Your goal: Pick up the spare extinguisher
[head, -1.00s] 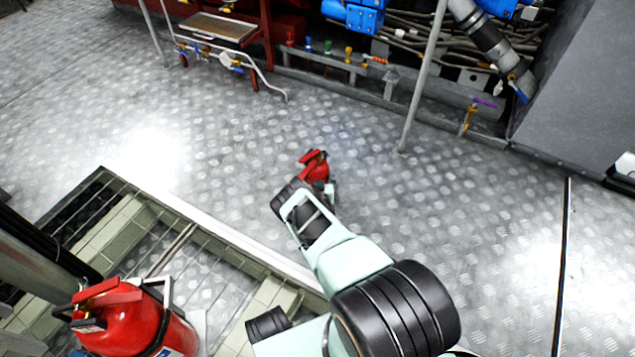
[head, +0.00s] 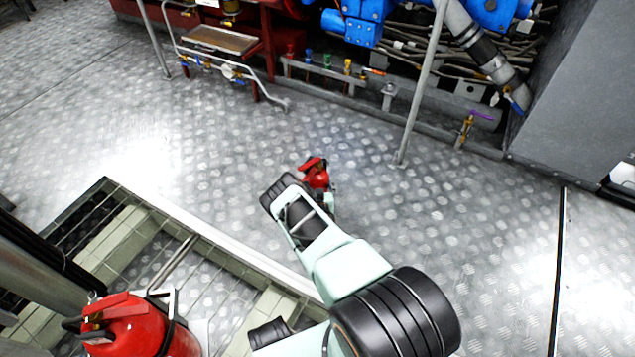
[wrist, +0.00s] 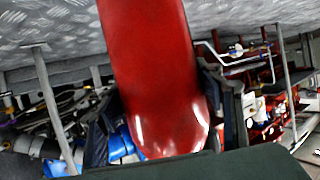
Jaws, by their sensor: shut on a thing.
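A small red extinguisher (head: 316,174) is at the end of my arm in the middle of the head view. In the wrist view its smooth red body (wrist: 155,75) fills the centre, with a rounded end toward the bottom of the picture. My gripper (wrist: 165,125) is shut on it, one dark finger on each side of the body. In the head view my gripper (head: 324,193) is largely hidden behind the wrist and the extinguisher. Whether the extinguisher touches the floor cannot be told from the head view.
A larger red extinguisher (head: 135,332) stands at the lower left, beside a railed floor opening with a white edge (head: 215,240). A grey post (head: 420,85), pipes with coloured valves (head: 335,75) and a grey cabinet (head: 580,90) line the back. The patterned metal floor between is clear.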

